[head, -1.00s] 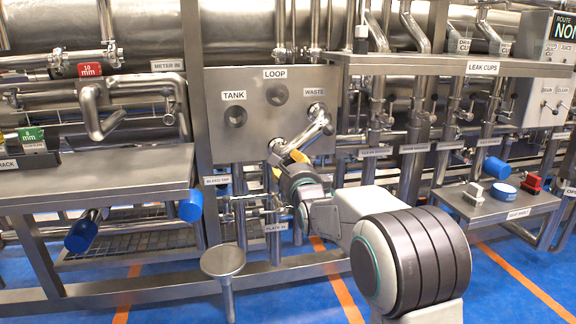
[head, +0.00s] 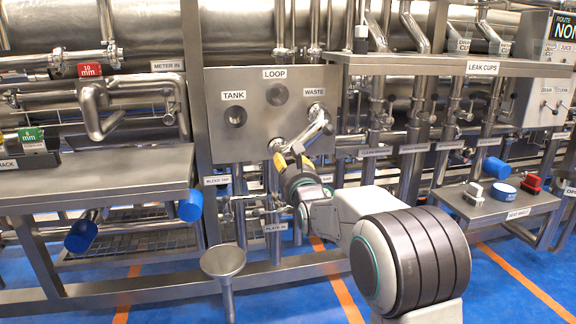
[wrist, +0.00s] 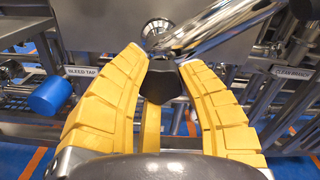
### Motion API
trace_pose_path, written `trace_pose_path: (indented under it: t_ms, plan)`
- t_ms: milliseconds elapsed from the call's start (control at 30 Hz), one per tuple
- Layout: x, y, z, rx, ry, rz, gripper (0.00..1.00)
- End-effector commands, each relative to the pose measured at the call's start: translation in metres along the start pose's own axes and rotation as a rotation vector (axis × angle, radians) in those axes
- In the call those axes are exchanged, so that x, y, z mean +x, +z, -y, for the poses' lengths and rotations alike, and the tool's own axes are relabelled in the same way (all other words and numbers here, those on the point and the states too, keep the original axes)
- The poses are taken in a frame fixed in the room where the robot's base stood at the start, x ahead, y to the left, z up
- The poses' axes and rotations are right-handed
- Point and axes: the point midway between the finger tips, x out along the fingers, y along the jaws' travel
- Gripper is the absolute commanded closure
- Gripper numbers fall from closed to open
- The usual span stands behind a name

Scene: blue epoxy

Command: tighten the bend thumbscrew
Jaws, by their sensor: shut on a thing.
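The bend (head: 316,127) is a shiny bent pipe on the steel panel, running from below the WASTE port down to a lower port. The dark thumbscrew (wrist: 161,84) shows at the bend's lower end in the wrist view, between the yellow fingertips. My gripper (wrist: 162,72) is shut on the thumbscrew, with one finger on each side of it. In the head view my gripper (head: 292,160) is just below the bend's lower end, and the thumbscrew is hidden there by the fingers.
The steel panel (head: 215,150) has TANK, LOOP and WASTE ports. A BLEED TAP label (wrist: 82,71) is left of my gripper and a blue cylinder (wrist: 50,95) hangs below it. A round-topped steel stand (head: 223,262) is in front. Pipes and valves crowd the right.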

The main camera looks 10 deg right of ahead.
Motion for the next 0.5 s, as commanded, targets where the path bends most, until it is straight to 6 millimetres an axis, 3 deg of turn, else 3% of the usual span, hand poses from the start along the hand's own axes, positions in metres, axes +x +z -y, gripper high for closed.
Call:
trace_pose_path:
  t_ms: [467, 500]
  plan:
    - [0.0, -0.0092, 0.0003, 0.013, 0.002, -0.02, 0.97]
    - [0.0, -0.0094, 0.0002, 0.013, 0.002, -0.021, 0.62]
